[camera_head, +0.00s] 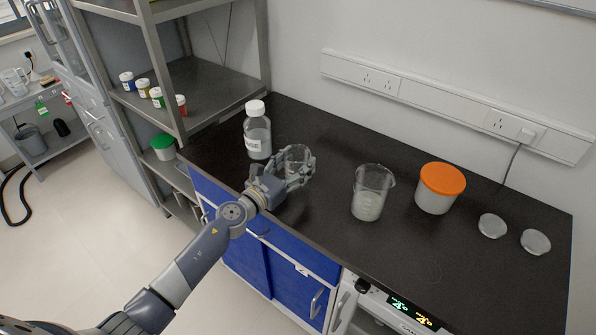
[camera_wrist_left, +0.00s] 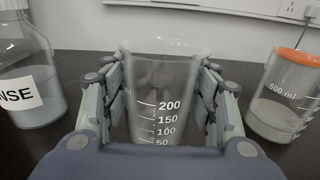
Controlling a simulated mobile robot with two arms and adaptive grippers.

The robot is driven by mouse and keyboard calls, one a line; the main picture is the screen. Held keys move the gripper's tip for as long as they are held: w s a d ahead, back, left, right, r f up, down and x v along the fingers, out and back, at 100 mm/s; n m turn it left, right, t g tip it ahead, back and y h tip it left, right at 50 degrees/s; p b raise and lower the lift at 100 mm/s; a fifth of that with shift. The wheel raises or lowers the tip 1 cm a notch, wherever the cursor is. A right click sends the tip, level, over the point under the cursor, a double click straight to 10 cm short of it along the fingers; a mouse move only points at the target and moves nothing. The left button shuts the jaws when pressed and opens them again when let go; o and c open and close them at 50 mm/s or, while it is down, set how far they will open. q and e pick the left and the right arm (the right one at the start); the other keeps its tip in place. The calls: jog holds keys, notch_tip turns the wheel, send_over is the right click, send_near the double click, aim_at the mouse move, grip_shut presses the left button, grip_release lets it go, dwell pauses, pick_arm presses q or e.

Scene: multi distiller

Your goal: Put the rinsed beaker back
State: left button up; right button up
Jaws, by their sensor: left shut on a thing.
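The glass beaker (camera_wrist_left: 160,95) stands upright between the fingers of my left gripper (camera_head: 297,172), with scale marks up to 200 facing the wrist camera. It looks clear and empty. The left gripper also shows in the left wrist view (camera_wrist_left: 160,100), shut on the beaker's sides. In the head view the beaker (camera_head: 295,155) is partly hidden by the fingers, and I cannot tell whether its base touches the black bench (camera_head: 400,250). My right gripper is not in view.
A labelled rinse bottle (camera_head: 257,135) with a white cap stands close left of the gripper. To the right are a larger beaker (camera_head: 371,192) with pale contents, an orange-lidded tub (camera_head: 438,190) and two clear dishes (camera_head: 492,226). The front right of the bench is clear.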

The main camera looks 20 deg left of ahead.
aim_at(298, 169)
pick_arm(q)
jog(key=shift+w, duration=0.7)
notch_tip(298, 169, down, 3)
jog(key=shift+w+r+b, duration=0.1)
jog(key=shift+b, duration=0.9)
jog(key=shift+f, duration=0.4)
jog(key=shift+f+b, duration=0.2)
jog(key=shift+b, duration=0.1)
jog(key=o, duration=1.1)
jog(key=shift+o, duration=0.2)
jog(key=shift+r, duration=0.15)
